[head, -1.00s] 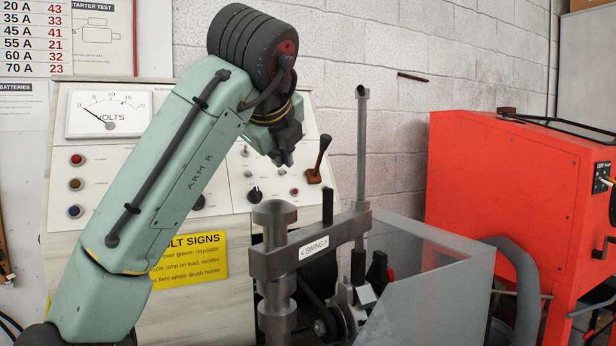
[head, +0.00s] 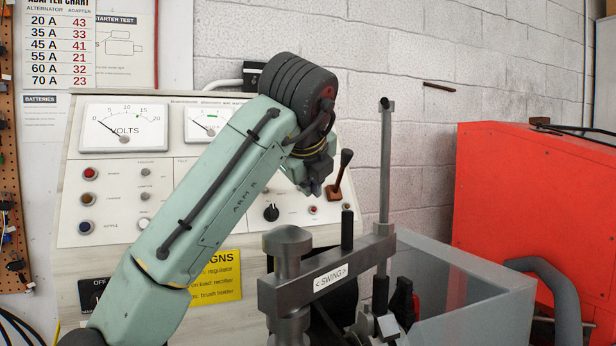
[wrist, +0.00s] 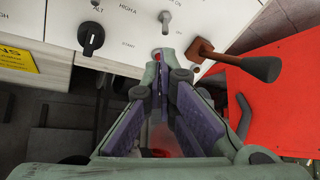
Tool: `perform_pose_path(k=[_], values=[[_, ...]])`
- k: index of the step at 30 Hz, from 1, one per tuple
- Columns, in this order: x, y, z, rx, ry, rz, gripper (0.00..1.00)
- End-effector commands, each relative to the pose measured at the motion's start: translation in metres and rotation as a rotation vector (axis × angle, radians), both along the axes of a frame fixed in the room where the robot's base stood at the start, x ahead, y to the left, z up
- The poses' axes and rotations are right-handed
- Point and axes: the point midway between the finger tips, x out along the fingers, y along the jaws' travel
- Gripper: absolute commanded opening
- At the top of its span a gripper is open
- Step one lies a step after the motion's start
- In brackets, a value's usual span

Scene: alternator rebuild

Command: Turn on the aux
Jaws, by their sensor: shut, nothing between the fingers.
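The pale test panel (head: 110,235) carries lamps, toggles and a dark rotary knob (head: 271,212). No label reading "aux" is legible. My gripper (head: 314,188) is in front of the panel's right part, left of a brown lever (head: 338,178). In the wrist view my gripper (wrist: 163,65) is shut and empty, its tips just below a metal toggle (wrist: 165,22). A red button (wrist: 156,53) is partly hidden behind the tips; contact cannot be told. The rotary knob (wrist: 90,38) is left of the tips, the brown lever (wrist: 225,58) right. My arm hides the panel's middle.
A dark clamp frame with a "SWING" tag (head: 331,278) and an upright post (head: 385,170) stand below and right of my gripper. A translucent guard (head: 470,300) and a red machine (head: 530,200) are farther right. Voltmeter (head: 124,127) is upper left.

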Motion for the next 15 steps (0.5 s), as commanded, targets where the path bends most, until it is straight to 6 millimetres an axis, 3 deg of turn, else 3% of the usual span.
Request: perform_pose_path(k=[7,15], values=[[0.034,-0.001,-0.022,0.0,0.001,0.001,0.0],[0.046,-0.002,-0.032,0.0,-0.001,-0.001,0.0]])
